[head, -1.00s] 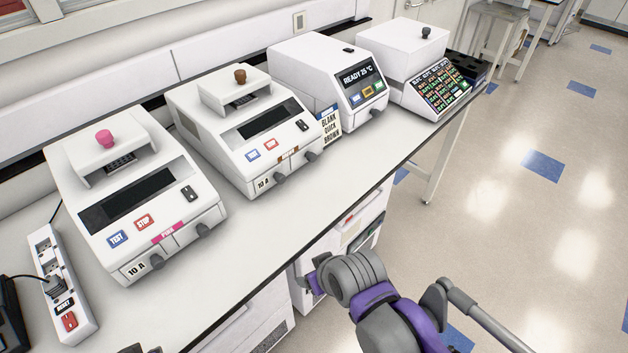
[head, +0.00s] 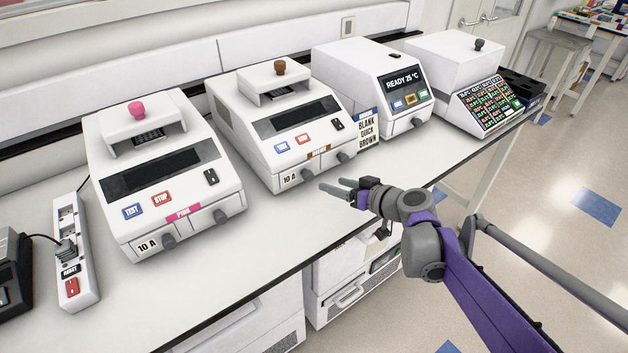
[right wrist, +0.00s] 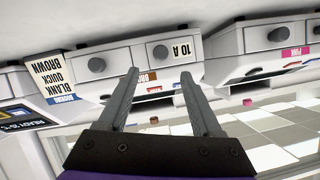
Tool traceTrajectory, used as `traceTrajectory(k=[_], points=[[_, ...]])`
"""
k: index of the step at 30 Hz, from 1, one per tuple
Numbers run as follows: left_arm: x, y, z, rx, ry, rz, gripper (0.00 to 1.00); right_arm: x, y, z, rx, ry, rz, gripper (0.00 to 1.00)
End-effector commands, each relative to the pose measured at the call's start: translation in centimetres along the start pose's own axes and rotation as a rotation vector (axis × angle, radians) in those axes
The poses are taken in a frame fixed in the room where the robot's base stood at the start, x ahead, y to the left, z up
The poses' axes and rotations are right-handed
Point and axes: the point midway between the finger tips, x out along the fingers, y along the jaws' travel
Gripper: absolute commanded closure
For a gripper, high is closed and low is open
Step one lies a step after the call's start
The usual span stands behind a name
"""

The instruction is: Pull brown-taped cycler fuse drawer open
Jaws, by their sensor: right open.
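The brown-taped cycler (head: 284,122) is a white box with a brown knob on its lid, second from left on the bench. Brown tape (head: 317,152) marks its front edge. Its low front has two panels with grey knobs; the left knob (head: 308,175) is beside a "10 A" label (head: 289,180). Both panels look shut. My right gripper (head: 334,185) is open and empty, just in front of this face and apart from it. In the right wrist view the "10 A" knob (right wrist: 160,52) appears between and beyond the fingertips (right wrist: 159,73). My left gripper is out of view.
A pink-taped cycler (head: 160,175) stands to the left. A "BLANK QUICK BROWN" card (head: 367,130) stands to the right, before a "READY 25 °C" cycler (head: 375,80). A power strip (head: 75,250) lies far left. Bench top between the cyclers and front edge is bare.

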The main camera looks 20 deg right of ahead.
Motion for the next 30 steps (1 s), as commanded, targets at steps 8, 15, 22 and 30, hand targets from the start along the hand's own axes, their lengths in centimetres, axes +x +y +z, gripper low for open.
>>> traceTrajectory(k=[8, 15, 22, 30], points=[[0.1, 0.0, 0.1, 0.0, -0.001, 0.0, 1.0, 5.4, -0.2, 0.1, 0.0, -0.002, -0.004, 0.34], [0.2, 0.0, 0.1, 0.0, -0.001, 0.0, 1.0, 8.7, -0.2, 0.0, 0.0, -0.002, -0.003, 0.34], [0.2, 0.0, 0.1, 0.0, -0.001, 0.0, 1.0, 9.5, -0.2, 0.1, 0.001, -0.002, -0.001, 0.34], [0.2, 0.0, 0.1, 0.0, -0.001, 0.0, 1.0, 9.4, -0.2, 0.1, 0.001, -0.002, -0.001, 0.5]])
